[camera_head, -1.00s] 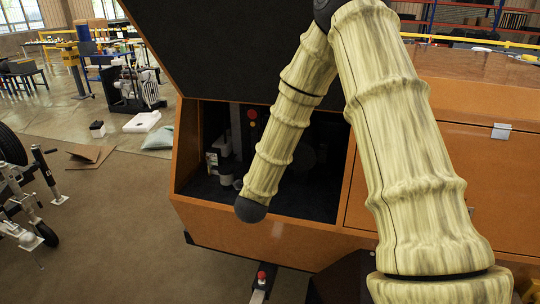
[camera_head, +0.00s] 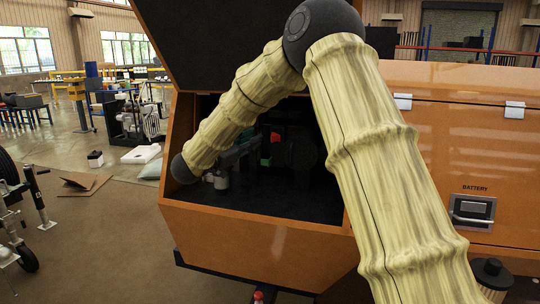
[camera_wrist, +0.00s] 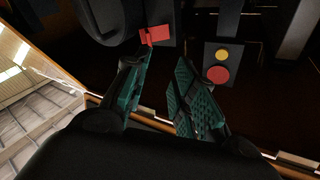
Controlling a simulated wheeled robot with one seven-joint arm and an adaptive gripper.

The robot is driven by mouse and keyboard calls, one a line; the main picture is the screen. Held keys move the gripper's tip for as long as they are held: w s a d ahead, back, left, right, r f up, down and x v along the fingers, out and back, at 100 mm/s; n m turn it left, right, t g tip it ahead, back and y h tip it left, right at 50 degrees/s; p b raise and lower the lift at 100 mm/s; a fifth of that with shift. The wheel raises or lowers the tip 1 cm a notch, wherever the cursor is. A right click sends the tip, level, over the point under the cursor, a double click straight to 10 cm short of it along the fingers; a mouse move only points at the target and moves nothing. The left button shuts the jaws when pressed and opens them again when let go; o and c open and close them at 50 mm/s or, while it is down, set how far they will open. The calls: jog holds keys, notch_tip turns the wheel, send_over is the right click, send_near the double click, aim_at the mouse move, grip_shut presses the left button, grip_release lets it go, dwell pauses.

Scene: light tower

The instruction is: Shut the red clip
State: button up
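The red clip (camera_wrist: 156,36) sits on a dark grey block in the wrist view, just beyond the tip of my gripper's left finger. My gripper (camera_wrist: 162,62) is open, with teal pads facing an empty gap. Whether the left fingertip touches the clip or its block is unclear. In the head view my gripper (camera_head: 262,160) is a dark shape inside the open compartment, partly lost in shadow. A red patch (camera_head: 276,137) shows beside it there; I cannot tell if it is the clip.
A panel with a yellow round part (camera_wrist: 221,55) and a red round button (camera_wrist: 218,75) is right of the clip. The orange compartment (camera_head: 250,240) has a front sill below my arm and a raised dark lid (camera_head: 220,45) above.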

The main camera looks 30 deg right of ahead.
aim_at(273, 137)
jog(key=d+n+g+y+b, duration=0.1)
jog(key=d+n+g+b, duration=0.1)
jog(key=d+b, duration=0.5)
jog(key=shift+w+d+f+n+g+b, duration=0.25)
jog(key=shift+d+n+g+b, duration=0.2)
jog(key=shift+g, duration=0.25)
jog(key=shift+a, duration=0.1)
grip_shut()
